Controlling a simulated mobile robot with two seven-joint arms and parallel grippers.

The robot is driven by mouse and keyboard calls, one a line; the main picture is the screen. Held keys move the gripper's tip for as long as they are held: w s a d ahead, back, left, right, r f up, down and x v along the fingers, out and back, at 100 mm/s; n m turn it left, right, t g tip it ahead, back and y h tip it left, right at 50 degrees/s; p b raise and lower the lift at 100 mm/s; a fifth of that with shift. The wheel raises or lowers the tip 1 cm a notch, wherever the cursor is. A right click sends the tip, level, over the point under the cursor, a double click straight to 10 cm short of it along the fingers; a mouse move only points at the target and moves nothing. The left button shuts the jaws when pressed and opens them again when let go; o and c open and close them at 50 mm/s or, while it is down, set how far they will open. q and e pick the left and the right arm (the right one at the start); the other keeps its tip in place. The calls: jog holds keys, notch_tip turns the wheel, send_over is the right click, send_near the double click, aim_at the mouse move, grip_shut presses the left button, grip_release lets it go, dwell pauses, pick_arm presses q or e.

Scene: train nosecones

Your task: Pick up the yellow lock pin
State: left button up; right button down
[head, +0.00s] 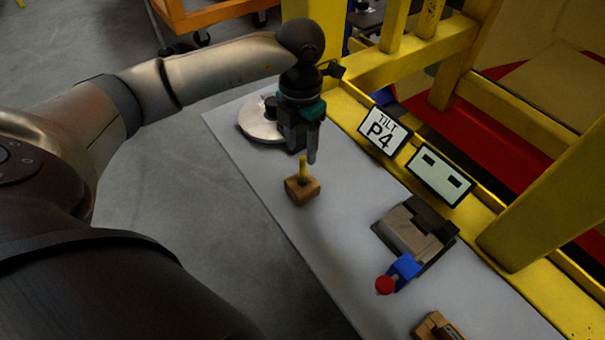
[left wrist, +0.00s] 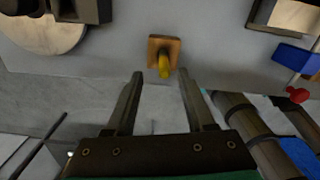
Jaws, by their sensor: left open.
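The yellow lock pin (head: 303,168) stands upright in a small brown wooden block (head: 301,191) near the front edge of the grey table. The pin also shows in the left wrist view (left wrist: 164,66), in front of the block (left wrist: 154,44). My left gripper (head: 304,158) is above and just behind the pin in the head view. In the left wrist view its two fingers (left wrist: 160,82) are apart, with nothing between them, and the pin shows just beyond their tips. The fingers do not appear to touch the pin. My right gripper is not in view.
A round pale disc (head: 259,121) lies behind the left gripper. A fixture with a blue clamp (head: 404,267) and red knob (head: 384,285) stands to the right. Table around the block is clear.

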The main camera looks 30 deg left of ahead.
aim_at(302, 157)
pick_arm(q)
jog(key=f, duration=0.5)
jog(key=shift+s+d+f, duration=0.15)
jog(key=shift+d+f, duration=0.1)
jog(key=shift+f, duration=0.1)
grip_shut()
dwell(0.4)
